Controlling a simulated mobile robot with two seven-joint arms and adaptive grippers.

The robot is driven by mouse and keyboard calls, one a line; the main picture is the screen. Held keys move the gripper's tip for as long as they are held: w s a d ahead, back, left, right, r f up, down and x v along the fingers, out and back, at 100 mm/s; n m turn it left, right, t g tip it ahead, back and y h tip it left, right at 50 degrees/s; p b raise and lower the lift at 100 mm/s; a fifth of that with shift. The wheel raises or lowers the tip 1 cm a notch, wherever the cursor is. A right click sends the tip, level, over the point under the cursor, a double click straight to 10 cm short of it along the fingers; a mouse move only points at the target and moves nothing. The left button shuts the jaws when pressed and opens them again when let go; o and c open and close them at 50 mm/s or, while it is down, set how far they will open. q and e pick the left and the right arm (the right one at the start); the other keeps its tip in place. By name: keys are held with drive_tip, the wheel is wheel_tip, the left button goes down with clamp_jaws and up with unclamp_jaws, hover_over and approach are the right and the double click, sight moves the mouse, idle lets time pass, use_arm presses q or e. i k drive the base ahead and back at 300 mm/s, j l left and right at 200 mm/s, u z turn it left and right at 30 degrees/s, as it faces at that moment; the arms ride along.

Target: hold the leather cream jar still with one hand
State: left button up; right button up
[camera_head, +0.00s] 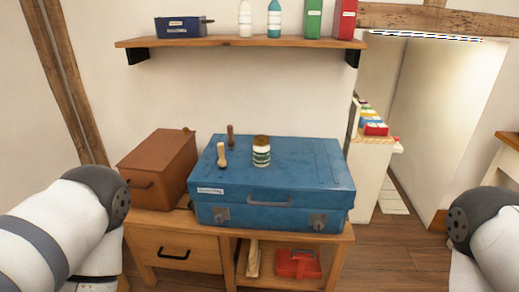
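A small jar (261,156) with a brown lid and a green-and-white label, likely the leather cream jar, stands upright on top of the blue case (315,172). The case lies flat on the wooden cabinet. Two small wooden-handled tools stand left of the jar: a pale one (221,156) and a dark brown one (230,135). My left arm comes in at the lower left and my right arm at the lower right. Neither gripper shows in the frame, and nothing touches the jar.
A brown box (158,169) stands left of the blue case on the wooden cabinet (172,251). A wall shelf (240,41) with bottles and boxes hangs above. A red item (298,264) lies in the open compartment below. The case top right of the jar is clear.

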sight(261, 154)
drive_tip(key=i+j+z, duration=0.2)
drive_tip(key=j, duration=0.15)
drive_tip(key=i+j+z, duration=0.15)
drive_tip(key=j, duration=0.2)
drive_tip(key=i+j+z, duration=0.2)
drive_tip(key=j, duration=0.2)
drive_tip(key=j+z, duration=0.2)
drive_tip(key=j, duration=0.15)
drive_tip(key=i+j+z, duration=0.2)
drive_tip(key=j, duration=0.25)
drive_tip(key=k, duration=0.1)
